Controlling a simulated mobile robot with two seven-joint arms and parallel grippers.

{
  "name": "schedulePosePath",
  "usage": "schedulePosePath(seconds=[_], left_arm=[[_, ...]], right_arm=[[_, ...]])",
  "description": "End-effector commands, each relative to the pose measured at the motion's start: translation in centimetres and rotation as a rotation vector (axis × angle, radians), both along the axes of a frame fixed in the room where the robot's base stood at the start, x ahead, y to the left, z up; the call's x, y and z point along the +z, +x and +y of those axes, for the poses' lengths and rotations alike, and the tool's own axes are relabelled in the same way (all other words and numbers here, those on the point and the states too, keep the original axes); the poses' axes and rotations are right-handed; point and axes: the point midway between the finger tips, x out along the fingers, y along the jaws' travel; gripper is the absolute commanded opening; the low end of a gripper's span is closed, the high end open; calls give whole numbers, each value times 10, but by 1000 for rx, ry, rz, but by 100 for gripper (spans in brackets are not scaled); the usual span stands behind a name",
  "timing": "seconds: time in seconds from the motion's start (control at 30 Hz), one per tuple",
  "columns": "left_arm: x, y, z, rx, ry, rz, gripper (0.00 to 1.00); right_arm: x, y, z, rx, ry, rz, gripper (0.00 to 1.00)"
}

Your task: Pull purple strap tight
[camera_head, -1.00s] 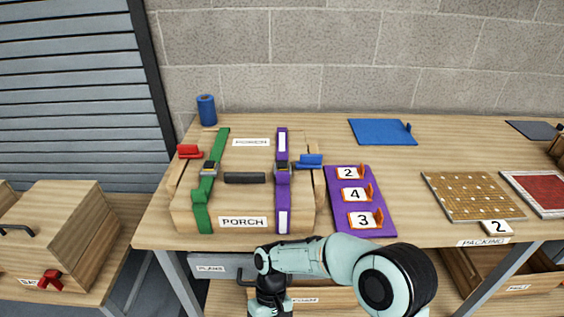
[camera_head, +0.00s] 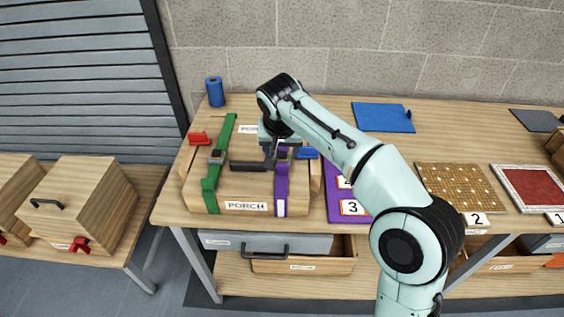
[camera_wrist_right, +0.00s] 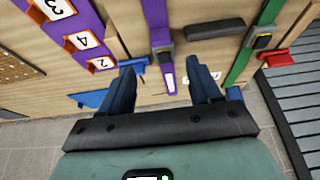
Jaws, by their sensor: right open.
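The purple strap (camera_head: 281,192) runs over the right part of the wooden PORCH box (camera_head: 245,184) through a dark buckle (camera_head: 283,153). In the head view my right gripper hides its far part. In the right wrist view the purple strap (camera_wrist_right: 156,17) passes the buckle (camera_wrist_right: 163,56), and its white-marked tail (camera_wrist_right: 169,80) shows between the fingers. My right gripper (camera_head: 270,152) is above the box beside the buckle. In the wrist view its fingers (camera_wrist_right: 162,68) are spread apart with the strap between them, not visibly gripped. My left gripper is not in view.
A green strap (camera_head: 211,187) with its own buckle lies left of the dark handle (camera_head: 248,166). Red (camera_head: 199,139) and blue (camera_head: 308,153) clamps sit at the box sides. A purple number board (camera_head: 334,209) is just right. A blue roll (camera_head: 215,92) stands behind.

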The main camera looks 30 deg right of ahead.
Motion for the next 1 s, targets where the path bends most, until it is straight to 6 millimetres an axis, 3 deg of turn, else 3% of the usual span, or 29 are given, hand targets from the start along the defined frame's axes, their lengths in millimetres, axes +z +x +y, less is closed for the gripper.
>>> schedulePosePath(seconds=[0.1, 0.4, 0.6, 0.93, 1.0], left_arm=[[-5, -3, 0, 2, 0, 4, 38], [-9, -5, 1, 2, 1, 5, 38], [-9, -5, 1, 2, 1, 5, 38], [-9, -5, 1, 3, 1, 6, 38], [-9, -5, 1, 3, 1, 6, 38]], right_arm=[[-29, 8, -6, -1, -1, 9, 63], [-80, 27, -17, 0, 1, 6, 63], [-96, 33, -20, 1, 1, 5, 63], [-98, 34, -20, 2, 2, 3, 63], [-98, 34, -20, 2, 2, 2, 40]])
